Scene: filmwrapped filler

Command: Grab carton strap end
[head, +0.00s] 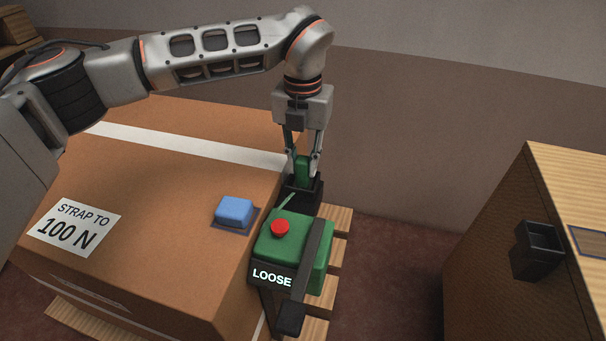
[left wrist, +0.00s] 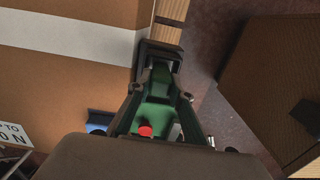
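A small green block (head: 302,168), which looks like the strap end, stands upright in a black holder (head: 303,196) at the carton's far right corner. My left gripper (head: 303,174) points down with one finger on each side of this block. Whether the fingers press on it I cannot tell. In the left wrist view the block (left wrist: 161,76) also shows between the fingertips. The brown carton (head: 180,200) carries a white band and a label reading "STRAP TO 100 N". My right gripper is not in view.
A green device (head: 318,262) with a red button (head: 280,227), a dark lever and a "LOOSE" display sits beside the holder. A blue block (head: 235,211) lies on the carton. A wooden cabinet (head: 530,190) with a black open box (head: 538,250) stands at right, across open floor.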

